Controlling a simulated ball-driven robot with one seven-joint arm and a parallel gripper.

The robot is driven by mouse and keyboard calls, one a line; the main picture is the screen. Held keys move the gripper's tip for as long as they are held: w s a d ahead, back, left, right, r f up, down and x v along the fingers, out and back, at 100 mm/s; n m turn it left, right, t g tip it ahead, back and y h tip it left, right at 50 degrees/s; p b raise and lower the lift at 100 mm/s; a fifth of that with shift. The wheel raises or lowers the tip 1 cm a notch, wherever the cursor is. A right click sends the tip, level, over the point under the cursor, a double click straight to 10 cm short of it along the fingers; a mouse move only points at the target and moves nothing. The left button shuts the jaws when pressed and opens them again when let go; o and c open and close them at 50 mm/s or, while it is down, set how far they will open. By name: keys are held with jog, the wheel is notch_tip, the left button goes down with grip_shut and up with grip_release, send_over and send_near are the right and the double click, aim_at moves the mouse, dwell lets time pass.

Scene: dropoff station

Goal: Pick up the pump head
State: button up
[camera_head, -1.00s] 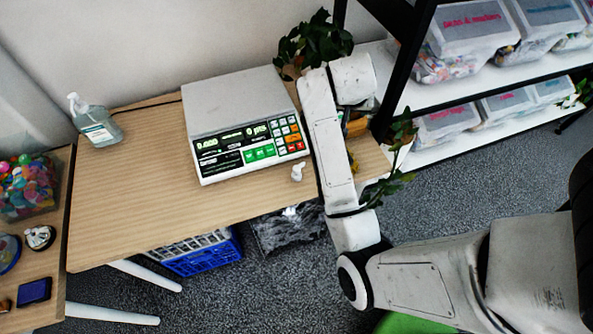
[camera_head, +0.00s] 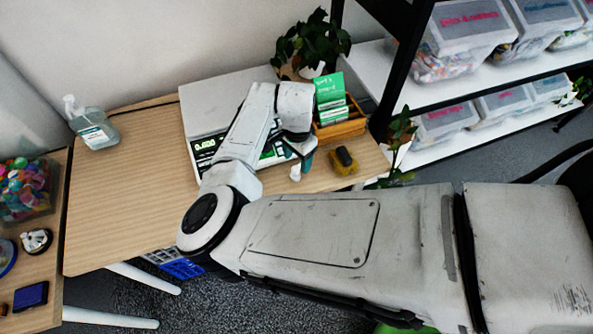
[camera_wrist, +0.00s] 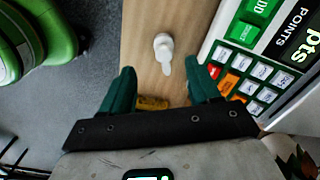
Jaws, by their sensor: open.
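The pump head (camera_head: 295,173) is a small white piece on the wooden table, just in front of the scale. In the wrist view the pump head (camera_wrist: 163,48) has a round body and a short spout, and lies beyond and between my fingertips. My gripper (camera_head: 301,156) is open, close to the pump head and pointing down. In the wrist view my gripper (camera_wrist: 161,82) shows two teal fingers apart with nothing between them. My arm hides much of the scale in the head view.
The scale (camera_head: 205,145) stands right beside the pump head. A yellow-and-black block (camera_head: 344,161) and a wooden box (camera_head: 342,127) with green cards (camera_head: 331,98) lie to the right. A sanitizer bottle (camera_head: 93,124) stands at the left. The table's left part is clear.

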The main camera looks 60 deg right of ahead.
aim_at(297, 167)
jog(key=shift+w+d+f+p, duration=0.15)
jog(key=shift+f+p, duration=0.1)
jog(key=shift+f, duration=1.7)
jog(key=shift+w+d+f+p, duration=0.1)
jog(key=shift+f+p, duration=0.1)
jog(key=shift+f, duration=1.7)
jog(key=c, duration=1.1)
jog(key=shift+r, duration=0.15)
